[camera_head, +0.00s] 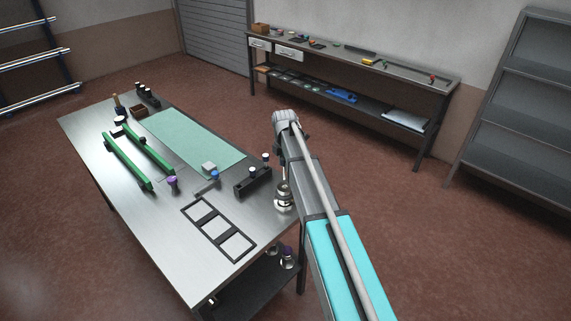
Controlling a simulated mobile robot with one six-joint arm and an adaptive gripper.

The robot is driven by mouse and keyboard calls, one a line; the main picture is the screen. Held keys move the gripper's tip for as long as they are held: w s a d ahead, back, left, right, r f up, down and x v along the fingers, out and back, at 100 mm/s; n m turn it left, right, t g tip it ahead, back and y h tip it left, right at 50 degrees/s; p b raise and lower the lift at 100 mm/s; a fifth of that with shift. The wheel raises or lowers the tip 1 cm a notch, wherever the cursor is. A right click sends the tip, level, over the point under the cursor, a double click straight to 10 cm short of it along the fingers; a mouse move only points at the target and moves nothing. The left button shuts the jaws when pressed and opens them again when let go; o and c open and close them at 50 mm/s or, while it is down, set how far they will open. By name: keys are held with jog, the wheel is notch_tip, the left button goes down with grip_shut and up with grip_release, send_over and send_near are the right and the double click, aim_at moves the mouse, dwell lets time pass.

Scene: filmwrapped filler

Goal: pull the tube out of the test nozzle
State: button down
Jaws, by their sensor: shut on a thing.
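My arm reaches in from the lower right to the table's right edge. My gripper (279,149) is small and dark below the pale wrist, partly hidden by my own arm. It is shut on the tube (284,172), of which only a thin pale upright length shows. Below it, a metallic round fitting, which looks like the test nozzle (283,196), stands by the right edge of the table. The arm covers part of this area. I cannot tell whether the tube's lower end is inside the nozzle or just above it.
The steel table (160,228) carries a green mat (193,142), green rails (127,161), a dark block with capped vials (252,180), a purple-capped vial (172,182) and an empty black frame (219,230). A bench (440,85) and grey shelves (520,100) stand behind. Floor between is clear.

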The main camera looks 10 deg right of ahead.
jog(key=shift+r+p, duration=0.9)
jog(key=shift+r, duration=0.15)
jog(key=shift+r, duration=0.15)
